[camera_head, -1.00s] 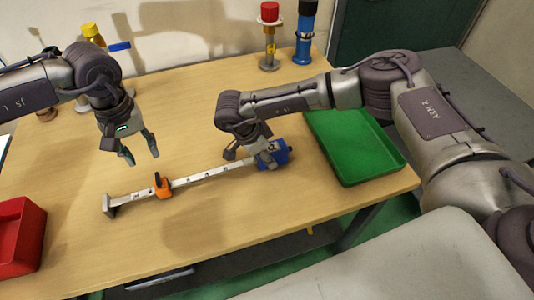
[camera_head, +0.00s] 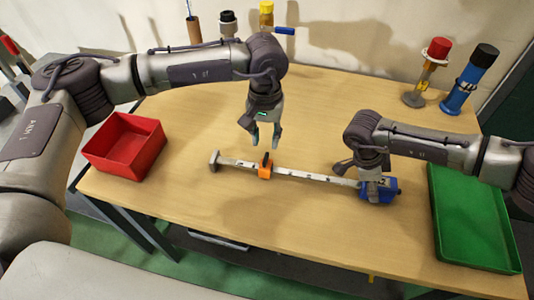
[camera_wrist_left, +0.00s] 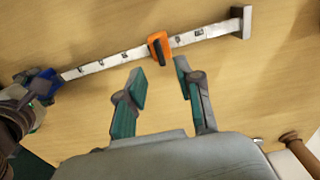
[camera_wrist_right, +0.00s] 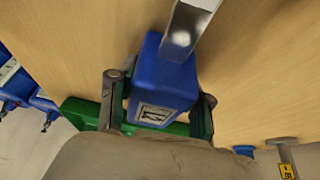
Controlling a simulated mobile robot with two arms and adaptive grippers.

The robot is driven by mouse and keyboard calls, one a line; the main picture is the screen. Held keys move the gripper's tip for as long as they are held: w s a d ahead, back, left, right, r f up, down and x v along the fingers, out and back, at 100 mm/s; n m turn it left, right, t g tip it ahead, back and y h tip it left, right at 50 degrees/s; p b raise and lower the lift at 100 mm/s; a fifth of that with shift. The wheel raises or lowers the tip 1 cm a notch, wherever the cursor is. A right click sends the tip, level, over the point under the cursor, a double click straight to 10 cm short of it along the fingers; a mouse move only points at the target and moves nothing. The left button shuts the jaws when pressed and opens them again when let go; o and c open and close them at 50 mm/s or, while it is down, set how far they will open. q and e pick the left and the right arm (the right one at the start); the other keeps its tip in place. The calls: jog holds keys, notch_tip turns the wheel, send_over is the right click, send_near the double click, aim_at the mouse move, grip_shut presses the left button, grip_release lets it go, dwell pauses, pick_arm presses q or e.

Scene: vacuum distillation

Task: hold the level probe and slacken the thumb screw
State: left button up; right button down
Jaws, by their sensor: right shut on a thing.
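The level probe is a flat silver bar (camera_head: 312,176) with printed marks, lying along the table. A blue block (camera_head: 390,188) is at its right end and a grey foot (camera_head: 214,161) at its left end. An orange slider with a dark thumb screw (camera_head: 265,170) sits on the bar. My right gripper (camera_head: 371,188) is shut on the blue block; in the right wrist view its fingers flank the block (camera_wrist_right: 160,90). My left gripper (camera_head: 264,147) is open and empty, apart from the orange slider. The left wrist view shows the slider (camera_wrist_left: 159,48) just beyond its fingertips (camera_wrist_left: 160,70).
A red bin (camera_head: 124,147) stands at the table's left side and a green tray (camera_head: 475,225) at the right. A red-capped stand (camera_head: 428,70) and a blue bottle (camera_head: 468,78) stand at the back right. The table front is clear.

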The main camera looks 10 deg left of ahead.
aim_at(266, 157)
pick_arm(q)
notch_tip(266, 157, down, 7)
dwell(0.3)
grip_shut()
